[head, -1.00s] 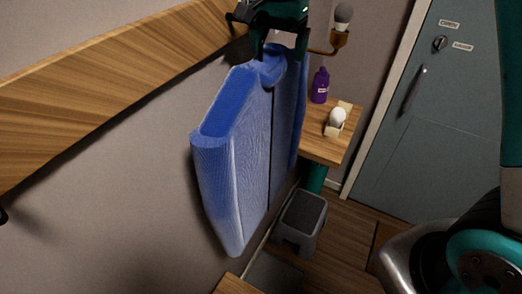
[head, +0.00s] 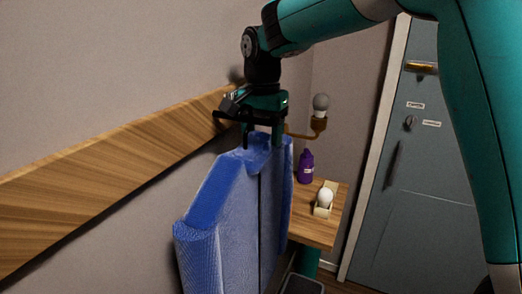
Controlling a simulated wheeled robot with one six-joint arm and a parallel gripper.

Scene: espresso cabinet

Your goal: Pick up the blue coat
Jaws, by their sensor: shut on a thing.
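The blue coat (head: 225,235) hangs upright beside the wall in the head view, below and in front of the wooden board (head: 100,205). Its lower end runs out of the picture. My gripper (head: 262,141) is at the top of the coat and shut on its collar. The fingertips are partly hidden against the blue cloth. Whether the coat still touches a hook on the board cannot be told.
A small wooden shelf (head: 318,232) stands right of the coat, holding a purple bottle (head: 306,167) and a white bulb (head: 325,197) in a holder. A wall lamp (head: 320,108) is close to my gripper's right. A grey-blue door (head: 425,180) is at the far right.

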